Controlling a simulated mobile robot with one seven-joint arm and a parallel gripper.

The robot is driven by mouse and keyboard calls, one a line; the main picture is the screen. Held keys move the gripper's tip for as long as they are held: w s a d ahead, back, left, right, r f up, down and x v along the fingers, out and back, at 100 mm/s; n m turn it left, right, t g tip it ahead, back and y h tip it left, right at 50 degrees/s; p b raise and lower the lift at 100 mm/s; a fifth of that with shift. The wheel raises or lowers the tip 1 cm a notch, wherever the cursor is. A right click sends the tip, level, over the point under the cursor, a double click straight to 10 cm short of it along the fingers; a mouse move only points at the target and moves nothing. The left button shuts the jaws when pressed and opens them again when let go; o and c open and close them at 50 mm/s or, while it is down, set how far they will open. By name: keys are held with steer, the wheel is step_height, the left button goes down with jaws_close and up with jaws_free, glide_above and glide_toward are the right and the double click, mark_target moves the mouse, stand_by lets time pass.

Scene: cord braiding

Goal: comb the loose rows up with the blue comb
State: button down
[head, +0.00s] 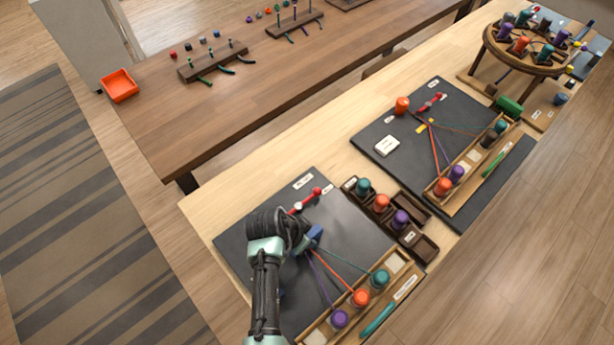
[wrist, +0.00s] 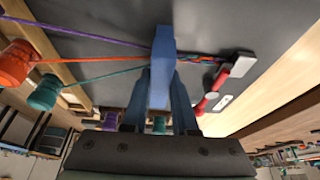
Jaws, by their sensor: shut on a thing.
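My gripper (wrist: 161,95) is shut on the blue comb (wrist: 162,60). In the wrist view the comb stands upright between the fingers, where the purple cord (wrist: 90,37), orange cord (wrist: 95,60) and teal cord (wrist: 110,74) run into the short braid (wrist: 205,58). I cannot tell whether its teeth are among the strands. In the head view the comb (head: 315,233) shows at the arm's right side, over the near dark mat (head: 235,240). The braid's top end is at the red clamp (head: 306,200). The cords fan down to the purple bobbin (head: 340,318), orange bobbin (head: 360,298) and teal bobbin (head: 379,279).
The bobbins stand on a wooden rack (head: 325,325) at the mat's edge. A dark tray (head: 418,243) with spare bobbins is to the right. A second mat (head: 375,150) with another braid lies beyond. A teal stick (head: 377,320) lies in front of the rack.

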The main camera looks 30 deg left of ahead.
steer(key=r+p, duration=0.6)
steer(key=d+r+p, duration=0.1)
steer(key=r+p, duration=0.2)
steer(key=shift+s, duration=0.2)
stand_by(0.7)
steer(key=s+d+r+n+b, duration=0.1)
steer(key=d+r+n+b, duration=0.1)
steer(key=d+b, duration=0.2)
steer(key=s+d+r+n+y+b, duration=0.1)
steer(key=d+b, duration=0.3)
steer(key=d, duration=0.6)
steer(key=shift+s+d+r+n+y, duration=0.3)
steer(key=shift+s+d+r+n, duration=0.1)
steer(key=shift+s+n, duration=0.1)
